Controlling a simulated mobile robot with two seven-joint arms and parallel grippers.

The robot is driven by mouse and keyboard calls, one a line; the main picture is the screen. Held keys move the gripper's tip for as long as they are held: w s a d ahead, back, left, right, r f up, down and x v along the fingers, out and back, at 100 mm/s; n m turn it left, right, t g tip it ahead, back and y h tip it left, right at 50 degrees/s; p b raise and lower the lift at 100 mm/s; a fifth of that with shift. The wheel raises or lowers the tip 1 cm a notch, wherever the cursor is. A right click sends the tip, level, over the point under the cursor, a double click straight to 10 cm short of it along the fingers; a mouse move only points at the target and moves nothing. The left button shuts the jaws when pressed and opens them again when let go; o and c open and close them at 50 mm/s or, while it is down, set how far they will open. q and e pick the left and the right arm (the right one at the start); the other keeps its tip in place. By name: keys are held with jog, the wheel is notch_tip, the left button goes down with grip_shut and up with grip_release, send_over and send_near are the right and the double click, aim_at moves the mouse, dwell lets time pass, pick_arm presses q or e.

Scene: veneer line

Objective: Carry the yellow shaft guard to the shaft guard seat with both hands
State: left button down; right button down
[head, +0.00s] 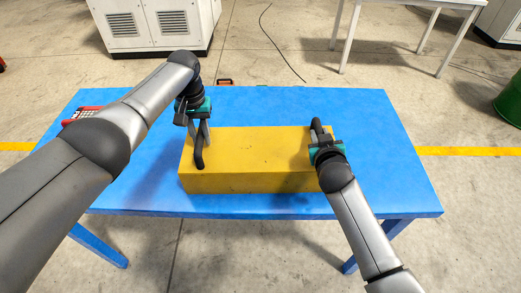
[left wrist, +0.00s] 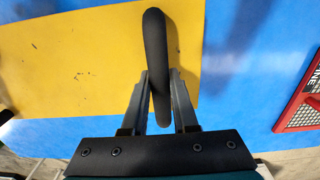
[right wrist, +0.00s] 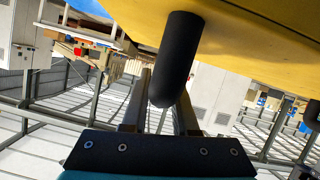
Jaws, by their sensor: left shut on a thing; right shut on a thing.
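The yellow shaft guard (head: 255,155) is a long box with a black handle at each end. It is over the middle of the blue table; I cannot tell whether it rests on it. My left gripper (head: 201,133) is shut on the left black handle (head: 199,158), which passes between its fingers in the left wrist view (left wrist: 153,60). My right gripper (head: 322,143) is shut on the right handle (head: 316,126), which also shows between the fingers in the right wrist view (right wrist: 180,55). I cannot make out the shaft guard seat.
The blue table (head: 385,165) has bare room to the right and behind the guard. A red item with a pale panel (head: 82,114) lies at its left edge. Beyond stand a white cabinet (head: 150,25), a white table (head: 345,40) and a green drum (head: 511,100).

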pick_arm(q)
jog(key=shift+w+r, duration=0.1)
jog(key=shift+r, duration=0.05)
pick_arm(e)
jog(key=shift+r, duration=0.15)
pick_arm(q)
jog(key=shift+r, duration=0.1)
pick_arm(e)
jog(key=shift+w+r, duration=0.1)
